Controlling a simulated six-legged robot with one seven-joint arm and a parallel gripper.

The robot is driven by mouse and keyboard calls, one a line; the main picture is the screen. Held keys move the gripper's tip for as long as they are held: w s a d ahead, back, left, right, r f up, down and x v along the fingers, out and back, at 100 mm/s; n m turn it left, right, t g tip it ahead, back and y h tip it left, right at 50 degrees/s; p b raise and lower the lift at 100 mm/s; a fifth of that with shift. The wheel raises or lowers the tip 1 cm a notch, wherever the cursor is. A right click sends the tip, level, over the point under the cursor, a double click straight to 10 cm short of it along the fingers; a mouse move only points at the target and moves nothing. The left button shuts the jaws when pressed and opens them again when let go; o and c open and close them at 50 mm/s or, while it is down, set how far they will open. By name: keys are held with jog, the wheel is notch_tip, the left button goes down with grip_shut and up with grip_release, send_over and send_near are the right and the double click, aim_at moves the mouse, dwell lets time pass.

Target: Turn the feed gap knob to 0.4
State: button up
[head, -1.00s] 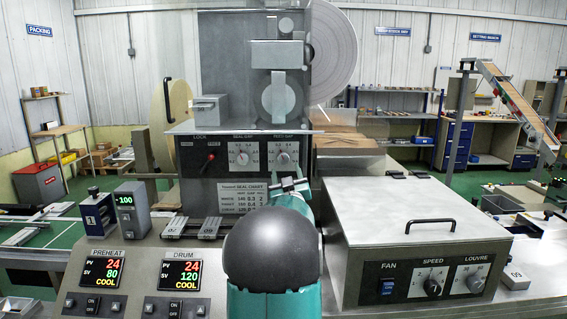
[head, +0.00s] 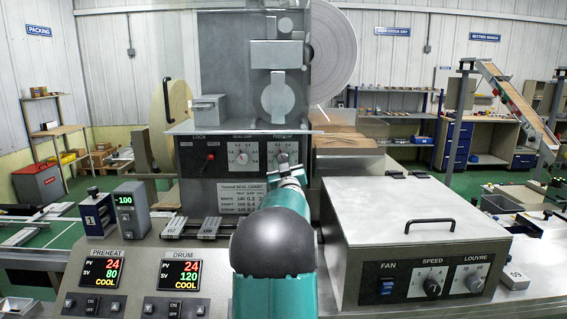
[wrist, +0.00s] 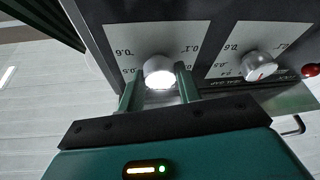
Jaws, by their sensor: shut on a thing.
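The feed gap knob (wrist: 159,72) is a pale round knob on a white dial plate, the right dial of the dark panel (head: 220,165) in the head view. My gripper (wrist: 158,88) has one finger on each side of this knob and is shut on it. Glare hides the knob's pointer, so its setting cannot be read. In the head view my gripper (head: 286,167) covers the lower part of the feed gap dial. The seal gap knob (head: 242,159) is beside it to the left; it also shows in the wrist view (wrist: 261,66), with a red mark.
A red lock lever (head: 210,157) is left of the seal gap dial. A printed chart (head: 238,198) stands below the panel. A metal box (head: 415,220) with a handle and more knobs is at right. Two temperature displays (head: 102,270) are at front left.

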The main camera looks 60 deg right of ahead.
jog(key=shift+m+g, duration=0.4)
jog(key=shift+m, duration=0.1)
jog(key=m+g+h, duration=0.1)
jog(key=m, duration=0.1)
jog(key=m+g, duration=0.1)
jog(key=m, duration=0.2)
jog(key=shift+w+a+h, duration=0.1)
jog(key=shift+w+h, duration=0.05)
jog(key=shift+h, duration=0.25)
jog(key=shift+m+g+h, duration=0.2)
jog(key=shift+m+g, duration=0.75)
jog(key=shift+m, duration=0.75)
jog(key=shift+m+g+h, duration=0.2)
jog(key=shift+m+g, duration=0.75)
jog(key=shift+m, duration=0.75)
jog(key=o, duration=1)
